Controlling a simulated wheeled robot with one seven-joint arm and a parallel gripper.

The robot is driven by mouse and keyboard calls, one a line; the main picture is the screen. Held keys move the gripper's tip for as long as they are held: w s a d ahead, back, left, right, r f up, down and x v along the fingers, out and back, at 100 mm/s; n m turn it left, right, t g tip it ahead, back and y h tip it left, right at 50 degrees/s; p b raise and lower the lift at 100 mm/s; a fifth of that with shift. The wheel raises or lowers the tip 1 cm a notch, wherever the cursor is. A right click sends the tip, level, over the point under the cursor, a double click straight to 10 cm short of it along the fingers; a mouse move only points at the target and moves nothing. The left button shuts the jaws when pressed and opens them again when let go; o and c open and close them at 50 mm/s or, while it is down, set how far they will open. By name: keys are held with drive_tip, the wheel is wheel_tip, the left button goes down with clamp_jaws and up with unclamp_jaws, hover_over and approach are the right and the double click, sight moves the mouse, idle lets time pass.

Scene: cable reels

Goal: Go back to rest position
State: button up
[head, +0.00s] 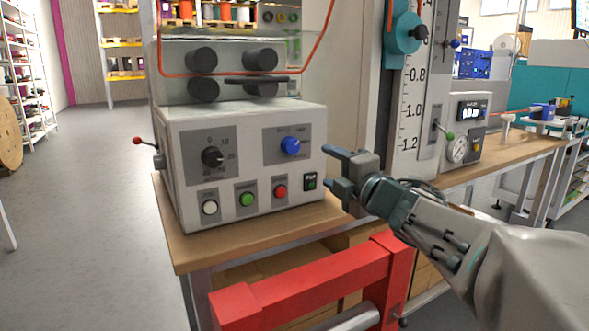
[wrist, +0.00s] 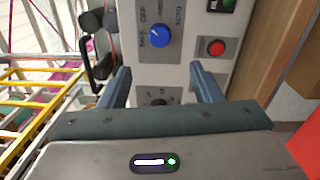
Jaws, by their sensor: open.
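My gripper (head: 335,167) is open and empty. In the head view it is in front of the right side of a white control box, with its fingers pointing left. The control box (head: 240,130) stands on a wooden bench top and carries a blue knob (head: 290,146), a black knob, and white, green and red buttons. In the wrist view my gripper (wrist: 160,88) has its two fingers apart, with the box's panel beyond them. The blue knob (wrist: 160,36) shows above the gap between the fingers, and a red button (wrist: 216,47) shows at upper right.
A red frame (head: 310,285) stands in front of the bench, below my arm. A tall scale panel (head: 411,110) stands right of the box. An orange cable (head: 325,35) runs over the box's upper rollers. Open grey floor (head: 80,200) lies at left, with shelves behind.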

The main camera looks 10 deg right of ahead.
drive_tip(key=s+d+r+m+g+h+p, duration=0.4)
drive_tip(key=m+h+p, duration=0.4)
drive_tip(key=m+p, duration=0.65)
drive_tip(key=s+a+f+m+g+y+p, duration=0.1)
drive_tip(key=s+a+m+g+p, duration=0.3)
drive_tip(key=s, duration=0.5)
drive_tip(key=s+a+f+m+g+y+p, duration=0.1)
drive_tip(key=s+a+m+g+p, duration=0.3)
drive_tip(key=s+p, duration=0.5)
drive_tip(key=a+g, duration=0.1)
drive_tip(key=g, duration=0.1)
drive_tip(key=shift+s+f+g+p, duration=0.3)
drive_tip(key=shift+s, duration=0.05)
drive_tip(key=shift+m, duration=0.25)
drive_tip(key=shift+c, duration=0.4)
